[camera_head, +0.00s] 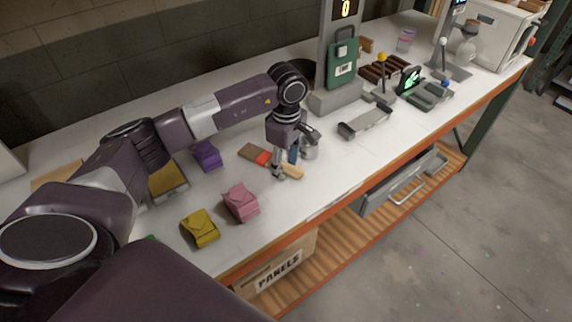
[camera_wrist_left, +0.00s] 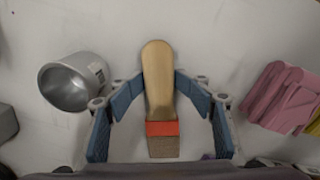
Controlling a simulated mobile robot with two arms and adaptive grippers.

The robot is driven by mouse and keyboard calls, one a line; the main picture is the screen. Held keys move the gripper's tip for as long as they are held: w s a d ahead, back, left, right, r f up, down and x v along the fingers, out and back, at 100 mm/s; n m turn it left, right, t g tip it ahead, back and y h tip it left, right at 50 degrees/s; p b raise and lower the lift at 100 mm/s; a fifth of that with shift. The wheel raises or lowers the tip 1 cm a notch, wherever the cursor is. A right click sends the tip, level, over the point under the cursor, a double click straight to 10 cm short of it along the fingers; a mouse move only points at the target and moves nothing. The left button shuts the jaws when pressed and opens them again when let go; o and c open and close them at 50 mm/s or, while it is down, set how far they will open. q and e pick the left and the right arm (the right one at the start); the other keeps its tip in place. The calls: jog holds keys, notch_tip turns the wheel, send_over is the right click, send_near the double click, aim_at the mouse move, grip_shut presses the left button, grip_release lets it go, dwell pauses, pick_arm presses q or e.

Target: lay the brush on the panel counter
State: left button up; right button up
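The brush has a pale wooden handle (camera_head: 292,171), a red band and brown bristles (camera_head: 252,152). It is nearly flat at the counter, bristles to the left in the head view. I cannot tell whether it touches the surface. My left gripper (camera_head: 285,164) points down over it. In the left wrist view, its blue-padded fingers (camera_wrist_left: 158,86) come in from both sides against the brush handle (camera_wrist_left: 158,65), seemingly shut on it. The brush's red band (camera_wrist_left: 162,128) is between the finger bases. The white counter (camera_head: 345,175) is under it. My right gripper is not in view.
A metal cup (camera_head: 311,150) lies close beside the gripper; it also shows in the wrist view (camera_wrist_left: 66,84). Pink (camera_head: 240,203), yellow (camera_head: 200,229) and purple (camera_head: 206,156) packets stand nearer. A grey stand (camera_head: 334,97) and scale tray (camera_head: 365,121) are beyond. Free counter lies right of the handle.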

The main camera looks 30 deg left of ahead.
pick_arm(q)
jog(key=shift+d+f, duration=0.1)
jog(key=shift+f, duration=0.35)
jog(key=shift+s+r, duration=0.1)
notch_tip(320, 180, up, 12)
jog(key=shift+r, duration=0.15)
dwell(0.4)
dwell(0.8)
